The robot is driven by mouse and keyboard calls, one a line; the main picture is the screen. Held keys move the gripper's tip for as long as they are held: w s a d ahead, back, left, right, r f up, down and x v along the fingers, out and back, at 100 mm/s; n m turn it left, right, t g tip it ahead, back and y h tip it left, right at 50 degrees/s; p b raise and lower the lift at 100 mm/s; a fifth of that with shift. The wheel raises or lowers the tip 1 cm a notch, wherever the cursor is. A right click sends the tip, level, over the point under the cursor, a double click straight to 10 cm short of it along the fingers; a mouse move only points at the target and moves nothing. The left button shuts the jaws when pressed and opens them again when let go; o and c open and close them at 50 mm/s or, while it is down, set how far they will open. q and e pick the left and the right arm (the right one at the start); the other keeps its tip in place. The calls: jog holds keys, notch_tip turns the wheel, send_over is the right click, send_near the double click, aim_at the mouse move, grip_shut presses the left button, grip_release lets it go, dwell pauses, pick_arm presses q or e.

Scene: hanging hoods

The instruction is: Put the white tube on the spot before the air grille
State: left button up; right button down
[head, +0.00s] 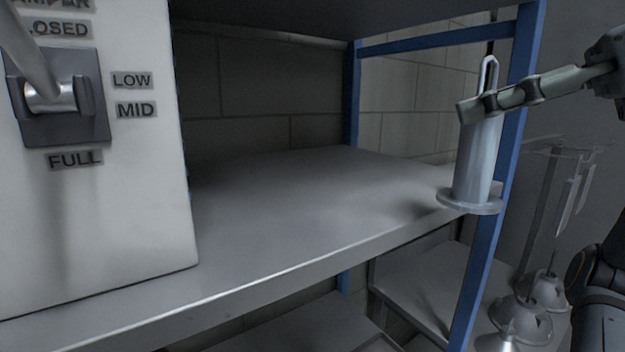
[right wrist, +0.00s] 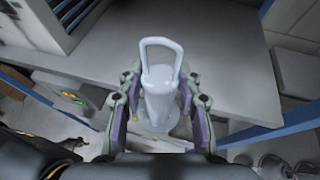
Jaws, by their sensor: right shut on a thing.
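The white tube (head: 478,160), with a loop handle on top and a round flange at its base, is upright at the right front corner of the shelf (head: 300,205). My right gripper (head: 480,104) is shut on its upper part. In the right wrist view the tube (right wrist: 160,92) stands between the two fingers. I cannot tell whether the flange touches the shelf. A slatted panel (right wrist: 74,12) at the top left of the right wrist view looks like the air grille. I cannot make out the marked spot. My left gripper is not in view.
A white control box (head: 110,210) with a lever (head: 50,97) and labels stands on the left of the shelf. A blue post (head: 483,255) rises close behind the tube. Hanging hoods (head: 547,290) show at lower right. The shelf's middle is clear.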

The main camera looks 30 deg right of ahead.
jog(key=shift+d+r, duration=0.1)
jog(key=shift+r, duration=0.1)
jog(key=w+a+p, duration=0.3)
jog(key=w, duration=0.5)
jog(key=w+a+p, duration=0.2)
jog(key=w+p, duration=0.1)
jog(key=w, duration=0.4)
notch_tip(320, 180, down, 4)
jog(key=b, duration=0.3)
jog(key=shift+w+f, duration=0.1)
jog(key=shift+w, duration=0.05)
jog(key=c, duration=1.2)
grip_release()
jog(key=shift+a, duration=0.1)
jog(key=o, duration=0.3)
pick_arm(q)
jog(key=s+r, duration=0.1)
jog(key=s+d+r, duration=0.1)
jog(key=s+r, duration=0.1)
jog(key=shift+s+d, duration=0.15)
